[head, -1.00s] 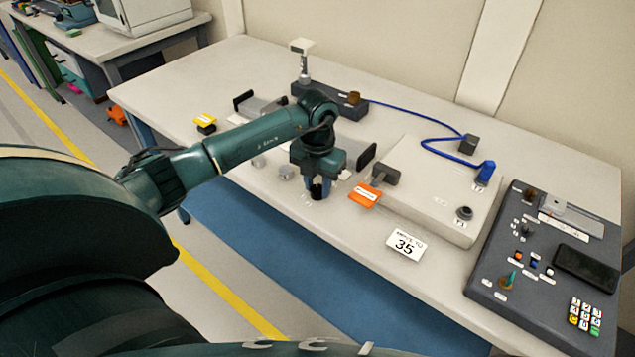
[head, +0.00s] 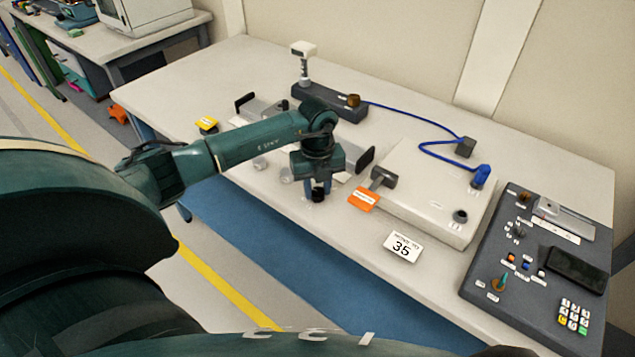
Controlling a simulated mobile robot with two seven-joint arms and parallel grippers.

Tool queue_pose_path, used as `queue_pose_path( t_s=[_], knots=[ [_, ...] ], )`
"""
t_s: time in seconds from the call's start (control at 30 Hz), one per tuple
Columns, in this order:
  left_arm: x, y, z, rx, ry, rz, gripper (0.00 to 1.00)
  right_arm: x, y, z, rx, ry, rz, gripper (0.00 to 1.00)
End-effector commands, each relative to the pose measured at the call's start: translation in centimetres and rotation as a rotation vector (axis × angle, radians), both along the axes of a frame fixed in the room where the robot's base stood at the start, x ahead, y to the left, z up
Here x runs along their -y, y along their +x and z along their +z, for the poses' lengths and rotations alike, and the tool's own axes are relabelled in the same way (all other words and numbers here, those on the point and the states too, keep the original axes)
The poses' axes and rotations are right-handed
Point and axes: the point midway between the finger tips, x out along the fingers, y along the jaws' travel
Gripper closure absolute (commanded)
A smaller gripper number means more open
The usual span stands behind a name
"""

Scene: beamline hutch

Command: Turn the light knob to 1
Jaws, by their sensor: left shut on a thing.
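My left gripper (head: 317,190) points down near the front edge of the light table, with its fingers shut on a small dark knob (head: 318,197). The fingers and wrist hide most of this knob, and its pointer and scale cannot be read. I cannot tell from its label whether it is the light knob. My right gripper is not in view.
An orange tag (head: 364,200) and a raised plate (head: 420,200) with a blue cable (head: 440,152) are right of the gripper. A dark control panel (head: 485,262) with switches and keypad stands at far right.

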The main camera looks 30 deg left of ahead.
Motion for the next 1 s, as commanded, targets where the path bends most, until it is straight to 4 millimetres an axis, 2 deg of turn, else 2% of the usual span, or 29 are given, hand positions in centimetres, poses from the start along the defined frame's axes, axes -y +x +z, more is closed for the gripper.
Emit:
queue_pose_path(
  t_s=[0.6,1.0],
  knots=[
    [-0.1,0.1,0.3,0.003,0.001,0.546,0.93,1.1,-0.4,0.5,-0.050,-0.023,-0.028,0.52],
    [-0.1,0.1,0.2,0.005,0.002,0.723,0.93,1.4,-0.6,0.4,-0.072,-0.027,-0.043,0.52]
  ],
)
